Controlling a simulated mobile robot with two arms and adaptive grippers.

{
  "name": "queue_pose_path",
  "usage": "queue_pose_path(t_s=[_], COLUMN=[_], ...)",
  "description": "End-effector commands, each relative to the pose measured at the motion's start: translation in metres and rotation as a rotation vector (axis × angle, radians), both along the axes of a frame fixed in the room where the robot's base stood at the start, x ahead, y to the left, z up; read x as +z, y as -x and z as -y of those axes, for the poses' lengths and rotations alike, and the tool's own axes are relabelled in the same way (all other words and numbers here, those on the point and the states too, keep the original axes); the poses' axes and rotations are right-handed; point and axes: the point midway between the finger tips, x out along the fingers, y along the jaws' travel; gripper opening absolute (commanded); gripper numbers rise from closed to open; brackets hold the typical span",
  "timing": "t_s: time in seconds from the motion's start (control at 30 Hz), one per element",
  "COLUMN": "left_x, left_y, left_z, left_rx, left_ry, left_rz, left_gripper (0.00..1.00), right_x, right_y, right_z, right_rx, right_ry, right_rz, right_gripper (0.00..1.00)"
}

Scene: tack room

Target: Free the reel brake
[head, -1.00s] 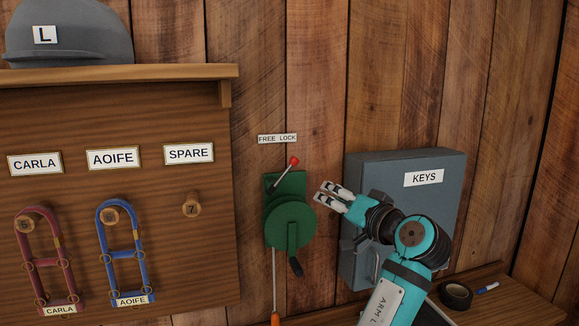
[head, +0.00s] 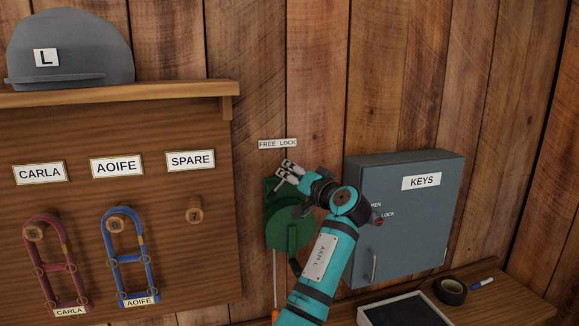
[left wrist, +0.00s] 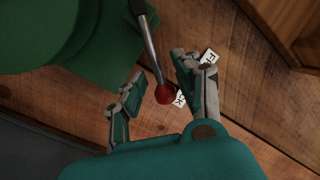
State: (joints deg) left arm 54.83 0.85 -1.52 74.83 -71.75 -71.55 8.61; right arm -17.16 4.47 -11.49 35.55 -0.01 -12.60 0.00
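The green reel (head: 288,230) is mounted on the plank wall under the FREE LOCK label (head: 278,144). My left gripper (head: 287,172) is at the reel's top and hides the brake lever there. In the left wrist view the brake lever (left wrist: 150,45) is a metal rod ending in a red knob (left wrist: 165,95). The knob lies between the two spread fingers of my left gripper (left wrist: 158,78), with a gap on both sides. The knob is near the LOCK end of the partly covered label. My right gripper is not in view.
A grey KEYS box (head: 410,215) with a small lock knob (head: 378,221) is on the wall to the right. A board with a red halter (head: 50,265) and a blue halter (head: 128,258) is left. Below right, a shelf holds a tray (head: 405,312), black tape (head: 451,291) and a marker (head: 481,283).

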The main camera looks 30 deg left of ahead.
Motion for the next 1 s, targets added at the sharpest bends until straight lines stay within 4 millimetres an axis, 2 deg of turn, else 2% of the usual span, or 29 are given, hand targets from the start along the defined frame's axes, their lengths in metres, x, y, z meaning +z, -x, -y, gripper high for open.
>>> queue_pose_path(t_s=[0.2, 0.47, 0.7, 1.0], left_x=[-0.0001, -0.0007, -0.0006, -0.0017], left_y=[-0.0064, -0.0068, -0.0067, -0.0071], left_z=[-0.0129, -0.0135, -0.0132, -0.0123], left_rx=[-0.001, -0.002, -0.002, -0.003], left_ry=[0.001, 0.002, 0.002, 0.002], left_rz=[0.0, 0.0, 0.0, -0.002], left_gripper=[0.33, 0.33, 0.01, 0.0], right_x=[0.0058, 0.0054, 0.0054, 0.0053], right_y=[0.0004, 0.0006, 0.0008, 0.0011], right_z=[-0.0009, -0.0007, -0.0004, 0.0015], right_rx=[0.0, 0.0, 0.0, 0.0], right_ry=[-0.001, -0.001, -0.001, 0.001], right_rz=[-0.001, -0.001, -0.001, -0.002], right_gripper=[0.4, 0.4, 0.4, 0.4])
